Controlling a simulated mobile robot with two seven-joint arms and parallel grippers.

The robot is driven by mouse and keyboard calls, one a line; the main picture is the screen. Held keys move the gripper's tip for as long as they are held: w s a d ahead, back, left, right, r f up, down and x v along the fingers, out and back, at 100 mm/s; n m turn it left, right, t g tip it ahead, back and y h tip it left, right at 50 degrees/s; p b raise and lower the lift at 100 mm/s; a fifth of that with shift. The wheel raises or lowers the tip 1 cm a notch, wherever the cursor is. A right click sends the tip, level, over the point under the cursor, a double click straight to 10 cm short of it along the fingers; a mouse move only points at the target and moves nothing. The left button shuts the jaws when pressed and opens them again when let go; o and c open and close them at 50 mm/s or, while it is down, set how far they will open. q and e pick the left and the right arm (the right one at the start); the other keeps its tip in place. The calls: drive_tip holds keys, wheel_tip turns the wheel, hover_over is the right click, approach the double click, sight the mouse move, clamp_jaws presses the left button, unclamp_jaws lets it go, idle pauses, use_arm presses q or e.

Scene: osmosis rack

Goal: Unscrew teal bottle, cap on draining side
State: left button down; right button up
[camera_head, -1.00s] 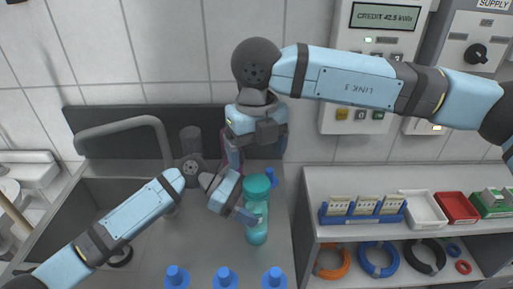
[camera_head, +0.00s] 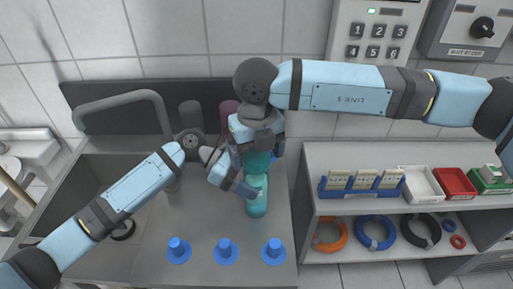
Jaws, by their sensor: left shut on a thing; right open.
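The teal bottle (camera_head: 257,203) stands upright on the grey draining side (camera_head: 205,222) of the sink unit. My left gripper (camera_head: 250,188) comes in from the left and is shut on the bottle's body. The darker teal cap (camera_head: 257,162) is on top of the bottle, its upper part hidden by my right gripper. My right gripper (camera_head: 257,148) points down from above, open, with its fingers at the cap. I cannot tell whether they touch it.
Several blue pegs (camera_head: 226,251) stand along the front of the draining side. The basin (camera_head: 95,185) and curved tap (camera_head: 122,104) are on the left. A dark purple bottle (camera_head: 229,112) stands behind my grippers. The right-hand shelf (camera_head: 330,155) holds trays and cable coils.

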drive_tip(key=c, duration=1)
drive_tip(key=shift+o, duration=0.2)
drive_tip(key=n, duration=0.5)
drive_tip(key=shift+n, duration=0.4)
drive_tip(key=n, duration=0.4)
drive_tip(key=shift+w+d, duration=0.1)
drive_tip(key=o, duration=1)
drive_tip(key=shift+r, duration=0.1)
